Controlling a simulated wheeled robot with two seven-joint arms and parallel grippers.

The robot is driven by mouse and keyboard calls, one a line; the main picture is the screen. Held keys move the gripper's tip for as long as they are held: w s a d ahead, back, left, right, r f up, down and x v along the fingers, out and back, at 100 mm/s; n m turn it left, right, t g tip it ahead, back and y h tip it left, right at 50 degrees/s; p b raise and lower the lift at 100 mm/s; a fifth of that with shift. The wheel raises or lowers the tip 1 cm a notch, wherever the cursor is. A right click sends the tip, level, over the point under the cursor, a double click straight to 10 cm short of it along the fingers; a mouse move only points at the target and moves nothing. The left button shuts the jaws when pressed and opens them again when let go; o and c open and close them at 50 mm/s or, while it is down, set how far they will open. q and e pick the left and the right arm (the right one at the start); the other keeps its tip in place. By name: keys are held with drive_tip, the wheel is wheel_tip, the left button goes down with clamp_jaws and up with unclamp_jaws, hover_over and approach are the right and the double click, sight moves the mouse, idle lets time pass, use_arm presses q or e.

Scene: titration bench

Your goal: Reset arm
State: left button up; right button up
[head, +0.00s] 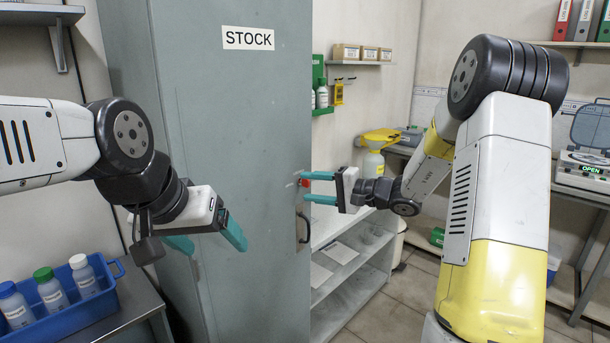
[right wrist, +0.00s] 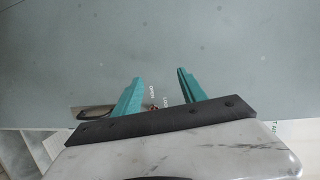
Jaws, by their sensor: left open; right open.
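My left gripper (head: 208,240) is open and empty in the head view, in front of the grey STOCK cabinet (head: 240,110) and to the right of the blue crate. My right gripper (head: 318,187) is open and empty, its teal fingers pointing left at the cabinet's right edge, just above the door handle (head: 304,230). In the right wrist view, the open fingers (right wrist: 160,90) stand before the grey cabinet face (right wrist: 210,45). The handle (right wrist: 92,113) shows there to the left of the fingers. I cannot tell whether a finger touches the cabinet.
A blue crate (head: 112,299) with several capped bottles stands on a side bench at lower left. Low shelving (head: 350,290) stands right of the cabinet. An instrument reading OPEN (head: 585,172) sits on the right bench.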

drive_tip(key=s+a+r+n+g+h, duration=0.1)
drive_tip(key=s+r+n+g+h, duration=0.15)
drive_tip(key=s, duration=0.65)
drive_tip(key=s+a+r+n+g+h, duration=0.1)
drive_tip(key=s+n+g+h, duration=0.15)
drive_tip(key=s, duration=0.75)
drive_tip(key=s+d+n+t+h, duration=0.1)
drive_tip(key=s+d+t+h, duration=0.1)
drive_tip(key=s+d+h, duration=0.5)
drive_tip(key=s+d, duration=0.4)
drive_tip(key=d, duration=0.1)
drive_tip(key=shift+s+r+t, duration=0.3)
drive_tip(key=shift+r+t, duration=0.1)
drive_tip(key=shift+d, duration=0.1)
